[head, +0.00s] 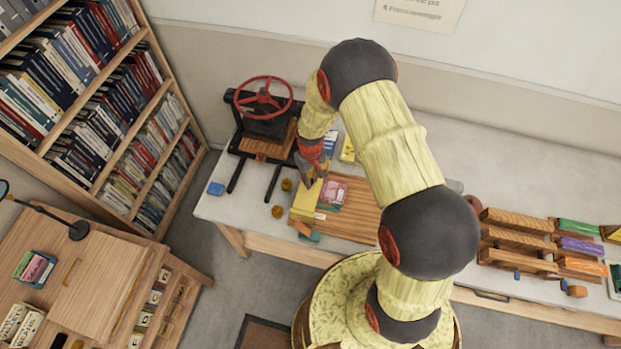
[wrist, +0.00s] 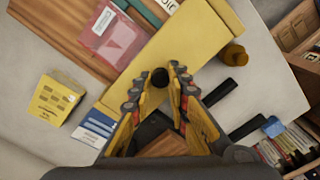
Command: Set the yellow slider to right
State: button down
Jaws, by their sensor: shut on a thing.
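The yellow slider is a long yellow block (wrist: 182,50) lying diagonally in the wrist view. It also shows in the head view (head: 305,203), below my gripper at the left part of the worktable. A small round black knob (wrist: 160,77) shows at its near side. My gripper (wrist: 160,72) has its two fingertips on either side of this knob and is shut on it. In the head view my gripper (head: 310,176) points down at the far end of the block. The slot and any end marks are hidden or too small to read.
A wooden board (head: 355,218) with a pink packet (wrist: 112,34) lies beside the block. A press with a red wheel (head: 263,97) stands close behind. A yellow box (wrist: 55,100), a blue-white item (wrist: 95,128) and a brownish-yellow cup (wrist: 233,55) are near. Wooden blocks (head: 515,218) stand right.

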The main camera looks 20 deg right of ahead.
dwell(0.4)
jog(key=s+d, duration=0.6)
jog(key=d, duration=0.3)
jog(key=s+d+b, duration=0.1)
jog(key=s+d, duration=0.5)
jog(key=d, duration=0.3)
jog(key=shift+s+d, duration=0.35)
jog(key=shift+d, duration=0.05)
jog(key=c, duration=2.2)
grip_release()
jog(key=o, duration=0.4)
jog(key=shift+s+d, duration=0.15)
jog(key=shift+d, duration=0.05)
jog(key=shift+o, duration=0.6)
jog(key=shift+a, duration=0.1)
notch_tip(320, 180, up, 12)
